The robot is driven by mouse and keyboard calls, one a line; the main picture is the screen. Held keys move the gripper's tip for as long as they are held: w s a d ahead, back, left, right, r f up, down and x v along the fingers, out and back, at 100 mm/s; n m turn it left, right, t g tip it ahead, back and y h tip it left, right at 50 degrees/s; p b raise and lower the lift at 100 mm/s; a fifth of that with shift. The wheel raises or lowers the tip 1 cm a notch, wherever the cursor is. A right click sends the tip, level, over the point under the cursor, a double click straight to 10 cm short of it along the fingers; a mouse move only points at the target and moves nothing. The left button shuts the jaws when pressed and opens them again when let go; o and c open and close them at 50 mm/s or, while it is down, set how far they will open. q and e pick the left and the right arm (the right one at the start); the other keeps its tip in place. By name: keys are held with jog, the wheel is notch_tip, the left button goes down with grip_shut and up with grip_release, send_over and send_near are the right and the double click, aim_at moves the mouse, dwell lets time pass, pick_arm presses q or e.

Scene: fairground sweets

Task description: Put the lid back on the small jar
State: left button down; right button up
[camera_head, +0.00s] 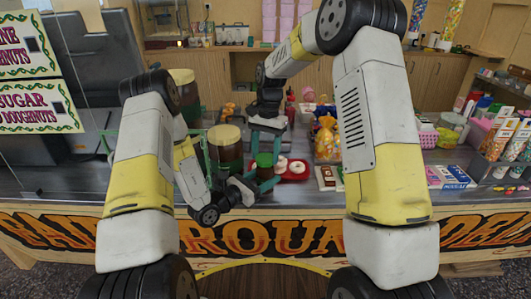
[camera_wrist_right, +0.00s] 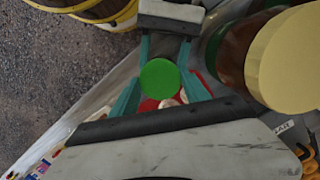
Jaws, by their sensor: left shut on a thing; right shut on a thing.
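The small brown jar (camera_head: 264,173) stands upright over the counter in the head view, with the left gripper (camera_head: 262,184) shut on it from the side. The green lid (camera_head: 264,159) is level and directly above the jar's mouth; I cannot tell whether it touches the rim. My right gripper (camera_head: 264,153) points down from above and is shut on the lid. In the right wrist view the round green lid (camera_wrist_right: 160,78) lies between the teal fingers and hides the jar. The left gripper (camera_wrist_right: 165,50) reaches in from the top there.
A large brown jar with a cream lid (camera_head: 225,135) stands just left of the small jar. A red tray (camera_head: 302,175) with white-iced doughnuts sits just right. An orange-filled bag (camera_head: 326,135) and boxes (camera_head: 447,177) stand farther right on the crowded counter.

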jog(key=shift+f, duration=0.55)
dwell(0.4)
